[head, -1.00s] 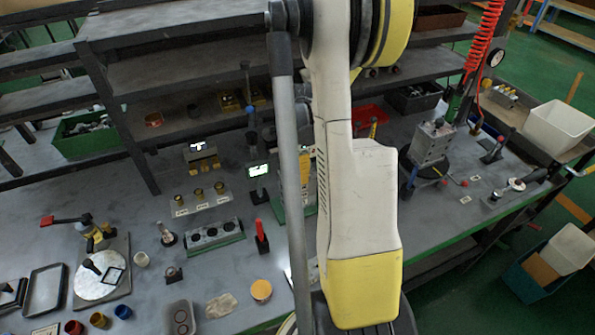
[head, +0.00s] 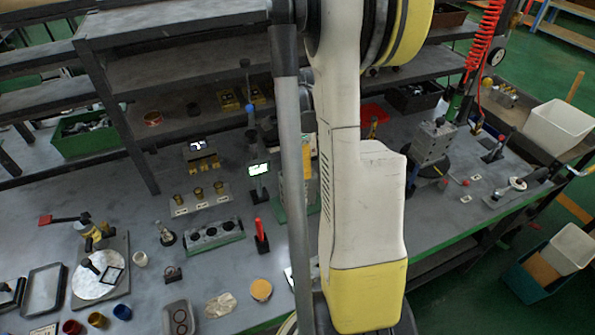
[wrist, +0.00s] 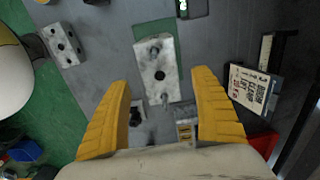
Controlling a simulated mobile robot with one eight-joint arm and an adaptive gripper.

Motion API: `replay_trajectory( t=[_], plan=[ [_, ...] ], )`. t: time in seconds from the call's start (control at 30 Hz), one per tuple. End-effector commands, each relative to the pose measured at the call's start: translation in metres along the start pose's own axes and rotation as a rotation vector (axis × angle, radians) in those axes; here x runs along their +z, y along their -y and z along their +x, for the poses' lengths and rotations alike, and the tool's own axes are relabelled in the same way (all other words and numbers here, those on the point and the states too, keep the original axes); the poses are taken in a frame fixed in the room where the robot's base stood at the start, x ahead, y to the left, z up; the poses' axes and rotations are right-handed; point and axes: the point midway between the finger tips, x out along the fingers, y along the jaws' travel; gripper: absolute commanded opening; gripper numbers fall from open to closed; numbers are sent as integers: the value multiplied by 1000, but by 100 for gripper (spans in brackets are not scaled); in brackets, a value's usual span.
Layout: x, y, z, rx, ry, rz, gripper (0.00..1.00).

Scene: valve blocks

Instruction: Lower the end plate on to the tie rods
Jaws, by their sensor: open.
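My gripper (wrist: 165,112) shows in the wrist view with its two yellow fingers wide apart and nothing between the tips. Beyond the fingertips is a pale grey plate-like block (wrist: 149,80) with a dark centre hole and small pegs or rods at its ends. It sits over a green base (wrist: 150,28). I cannot tell whether this is the end plate or the body with the tie rods. In the head view my arm hides the gripper and most of a green-based stand (head: 281,214). A grey block (head: 431,145) stands upright on a dark round base at the right.
A holed block (wrist: 62,45) lies at the upper left of the wrist view, and a lettered card (wrist: 253,90) at the right. The head view shows a red-handled clamp (head: 261,236), a holed grey rack (head: 216,233) and shelving (head: 190,50) behind the bench.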

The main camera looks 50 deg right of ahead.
Motion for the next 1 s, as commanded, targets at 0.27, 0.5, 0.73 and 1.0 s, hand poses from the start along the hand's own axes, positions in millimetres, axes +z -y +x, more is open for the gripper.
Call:
replay_trajectory(
  t=[0.27, 0.5, 0.73, 1.0],
  plan=[
    [0, -1, -61, 0, 0, 0, 75],
    [0, 0, -83, 0, 0, 0, 75],
    [0, 0, -84, 0, 0, 0, 75],
    [0, 0, -84, 0, 0, 0, 75]
  ],
)
